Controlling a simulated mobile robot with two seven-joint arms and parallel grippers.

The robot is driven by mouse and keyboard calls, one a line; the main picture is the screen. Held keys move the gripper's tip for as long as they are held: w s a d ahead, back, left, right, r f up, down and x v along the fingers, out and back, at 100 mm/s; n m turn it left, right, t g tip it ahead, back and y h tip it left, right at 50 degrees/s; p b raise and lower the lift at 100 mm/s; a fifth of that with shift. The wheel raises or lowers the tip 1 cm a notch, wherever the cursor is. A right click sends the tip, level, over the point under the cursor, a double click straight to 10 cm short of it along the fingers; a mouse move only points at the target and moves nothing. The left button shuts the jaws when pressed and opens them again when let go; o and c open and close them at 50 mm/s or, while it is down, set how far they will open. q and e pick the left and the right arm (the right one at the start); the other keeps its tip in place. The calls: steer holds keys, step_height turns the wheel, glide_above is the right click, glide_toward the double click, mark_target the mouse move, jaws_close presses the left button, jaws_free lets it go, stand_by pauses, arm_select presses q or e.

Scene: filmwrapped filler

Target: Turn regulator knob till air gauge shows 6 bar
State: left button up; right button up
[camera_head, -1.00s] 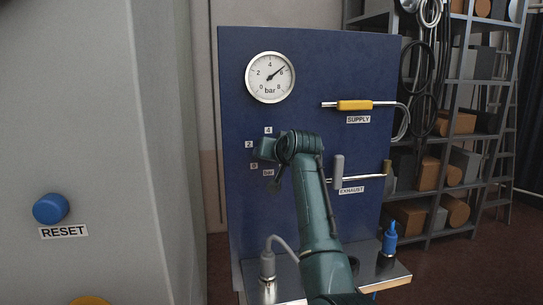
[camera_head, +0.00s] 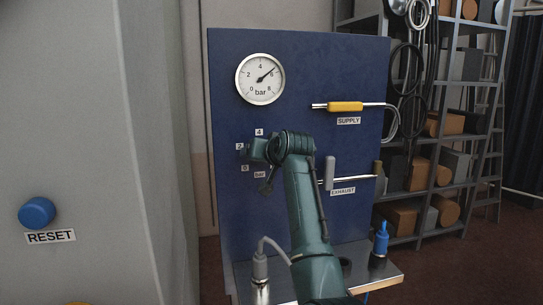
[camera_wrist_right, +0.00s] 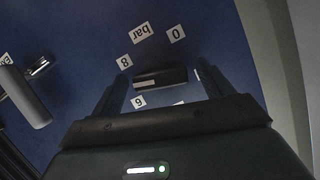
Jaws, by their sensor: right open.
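The round white air gauge (camera_head: 260,79) is at the upper left of the blue panel. Its needle points up and right, at or close to the 6. The dark regulator knob (camera_wrist_right: 160,78) shows in the right wrist view, with number labels and a "bar" label around it. In the head view the knob is mostly hidden by my right gripper (camera_head: 250,150), which is at the knob's dial. In the wrist view my right gripper (camera_wrist_right: 160,88) is open, one finger on each side of the knob, with visible gaps. My left gripper is out of view.
The yellow SUPPLY handle (camera_head: 345,106) and the grey EXHAUST lever (camera_head: 330,172) are right of the dial. A metal shelf (camera_head: 385,271) with a blue-topped fitting (camera_head: 381,238) lies below. A grey cabinet with a blue RESET button (camera_head: 37,213) stands left.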

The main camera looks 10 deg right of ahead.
arm_select(q)
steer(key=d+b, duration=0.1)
steer(key=b, duration=0.2)
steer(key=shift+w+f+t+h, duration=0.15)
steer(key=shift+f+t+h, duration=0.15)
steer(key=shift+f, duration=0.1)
arm_select(e)
steer(key=v, duration=1.2)
steer(key=shift+s, duration=0.25)
steer(key=shift+s+d+f, duration=0.1)
